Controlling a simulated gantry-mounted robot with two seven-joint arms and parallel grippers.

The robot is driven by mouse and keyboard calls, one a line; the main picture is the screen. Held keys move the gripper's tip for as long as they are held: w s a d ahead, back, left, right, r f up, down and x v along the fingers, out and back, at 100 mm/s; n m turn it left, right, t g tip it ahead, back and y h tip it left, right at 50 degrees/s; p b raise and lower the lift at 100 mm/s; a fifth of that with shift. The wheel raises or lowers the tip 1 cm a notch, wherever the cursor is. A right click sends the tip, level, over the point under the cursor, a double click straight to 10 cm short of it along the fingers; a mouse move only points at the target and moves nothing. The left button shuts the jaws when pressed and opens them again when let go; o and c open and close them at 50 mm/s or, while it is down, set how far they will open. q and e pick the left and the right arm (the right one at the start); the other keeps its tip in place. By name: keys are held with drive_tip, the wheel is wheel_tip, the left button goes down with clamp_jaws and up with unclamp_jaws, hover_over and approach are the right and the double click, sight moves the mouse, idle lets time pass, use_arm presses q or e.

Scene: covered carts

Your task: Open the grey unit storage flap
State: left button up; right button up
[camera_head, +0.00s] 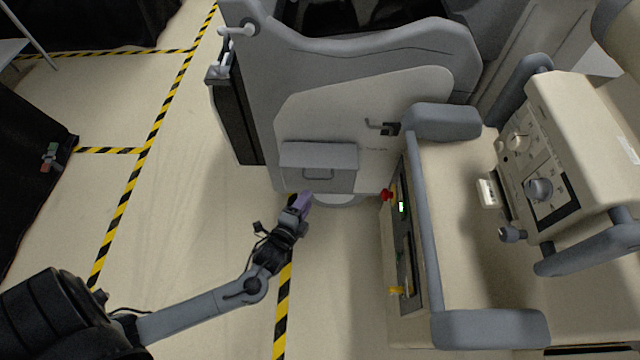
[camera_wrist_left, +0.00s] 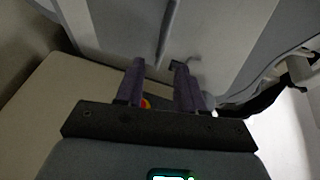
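The grey unit (camera_head: 365,100) stands at the top centre of the head view. Its storage flap (camera_head: 318,153) is a grey panel low on the front, with a slim handle (camera_head: 318,175). The flap looks closed. My left gripper (camera_head: 305,200), with purple fingers, is just below the flap's lower edge in the head view; whether it touches is not clear. In the left wrist view its two fingers (camera_wrist_left: 160,66) are apart with nothing held between them. A grey surface lies beyond them there; I cannot tell which part it is. My right gripper is not in view.
A beige machine (camera_head: 465,260) with grey rails and a knob panel stands at the right, close to the unit. A red knob (camera_head: 387,195) sticks out on its near side. Open floor (camera_head: 190,220) with yellow-black tape lies left. A black-covered cart (camera_head: 30,170) is at far left.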

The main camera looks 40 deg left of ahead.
sight(320, 179)
use_arm(q)
drive_tip(key=shift+b+x, duration=2.5)
drive_tip(key=shift+x, duration=2.95)
drive_tip(key=shift+r, duration=0.2)
clamp_jaws()
drive_tip(key=shift+f, duration=0.1)
